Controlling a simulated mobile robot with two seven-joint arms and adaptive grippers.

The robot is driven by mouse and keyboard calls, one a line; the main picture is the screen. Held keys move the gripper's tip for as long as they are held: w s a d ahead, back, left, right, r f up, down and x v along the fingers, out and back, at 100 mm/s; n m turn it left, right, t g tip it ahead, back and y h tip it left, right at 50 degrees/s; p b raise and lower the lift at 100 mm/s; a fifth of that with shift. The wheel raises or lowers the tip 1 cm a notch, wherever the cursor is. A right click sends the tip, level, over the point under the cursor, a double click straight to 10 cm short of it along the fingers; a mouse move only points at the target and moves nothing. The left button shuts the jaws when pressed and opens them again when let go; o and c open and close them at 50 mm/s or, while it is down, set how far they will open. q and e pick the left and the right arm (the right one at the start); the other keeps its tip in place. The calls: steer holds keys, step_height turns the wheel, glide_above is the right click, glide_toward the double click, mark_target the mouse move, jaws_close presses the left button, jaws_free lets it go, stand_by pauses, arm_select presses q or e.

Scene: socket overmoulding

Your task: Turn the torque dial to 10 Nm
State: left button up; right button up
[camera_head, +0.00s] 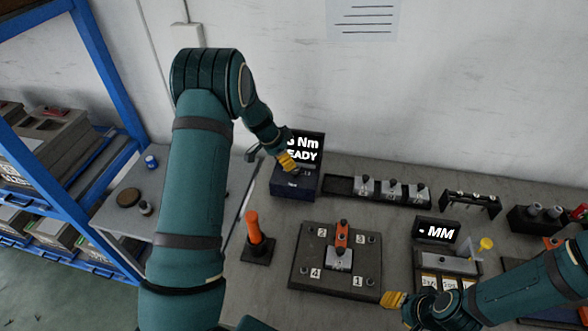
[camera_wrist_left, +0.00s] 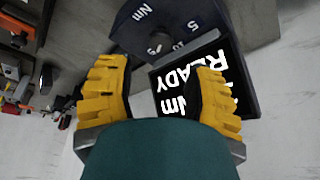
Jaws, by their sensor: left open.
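The torque controller is a dark box (camera_head: 292,187) against the back wall with a black screen (camera_head: 304,147). The screen reads "Nm" and "READY"; my left gripper and wrist partly hide its number. In the left wrist view the dial (camera_wrist_left: 160,43) is a small dark knob with a pale spot, on a face marked "Nm", "5" and other figures. My left gripper (camera_head: 288,163) is at the controller; in its wrist view its yellow fingers (camera_wrist_left: 157,72) are apart, with the dial seen between and beyond the tips. Contact cannot be told. My right gripper (camera_head: 394,299) is low at the right, its opening unclear.
An orange-handled tool (camera_head: 254,229) stands in front of the controller. A dark fixture plate (camera_head: 306,270) with numbered spots lies at the middle. A black tray (camera_head: 340,188) with numbered parts is right of the controller. An "MM" display (camera_head: 437,232) stands further right.

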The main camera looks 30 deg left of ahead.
mark_target(294, 171)
arm_select(q)
steer(key=x, duration=0.8)
steer(key=shift+w, duration=0.15)
steer(key=shift+r, duration=0.1)
jaws_close()
